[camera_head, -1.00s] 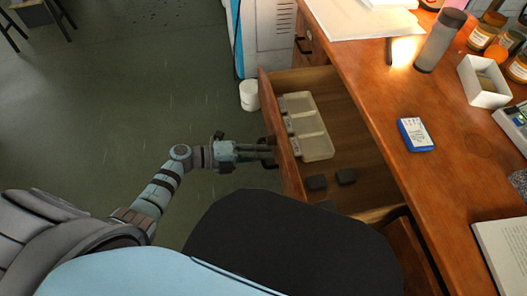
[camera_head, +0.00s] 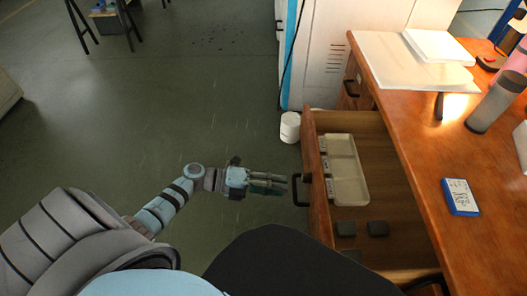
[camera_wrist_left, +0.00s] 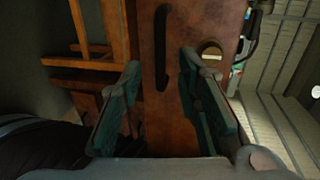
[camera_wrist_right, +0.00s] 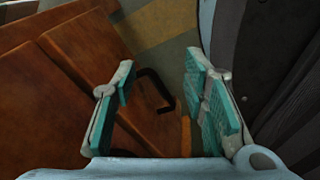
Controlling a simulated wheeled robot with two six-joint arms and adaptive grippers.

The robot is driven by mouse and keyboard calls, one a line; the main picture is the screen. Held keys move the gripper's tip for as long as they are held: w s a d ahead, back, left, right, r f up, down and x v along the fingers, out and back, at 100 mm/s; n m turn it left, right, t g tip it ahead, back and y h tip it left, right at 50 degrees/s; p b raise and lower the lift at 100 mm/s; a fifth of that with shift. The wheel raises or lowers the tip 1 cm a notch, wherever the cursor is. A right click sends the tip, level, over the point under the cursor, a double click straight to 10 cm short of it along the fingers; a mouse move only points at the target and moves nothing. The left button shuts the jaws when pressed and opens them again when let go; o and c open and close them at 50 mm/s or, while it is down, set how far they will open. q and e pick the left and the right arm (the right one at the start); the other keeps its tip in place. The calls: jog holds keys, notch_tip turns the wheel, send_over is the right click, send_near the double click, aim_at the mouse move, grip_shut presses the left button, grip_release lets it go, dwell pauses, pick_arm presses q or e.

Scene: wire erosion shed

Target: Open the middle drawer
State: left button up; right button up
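A wooden drawer (camera_head: 317,160) stands pulled out of the desk in the head view, its inside showing. Which level it is cannot be told for sure. Its black bar handle (camera_head: 300,190) is on the front face.
The drawer holds a pale divided tray (camera_head: 347,168) and several small dark blocks (camera_head: 378,228). On the desk (camera_head: 425,150) are a blue box (camera_head: 460,197), a grey cylinder (camera_head: 495,103) and papers. A white pot (camera_head: 290,127) stands beyond the drawer.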

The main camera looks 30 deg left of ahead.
pick_arm(q)
jog(key=v, duration=0.6)
jog(key=shift+a, duration=0.15)
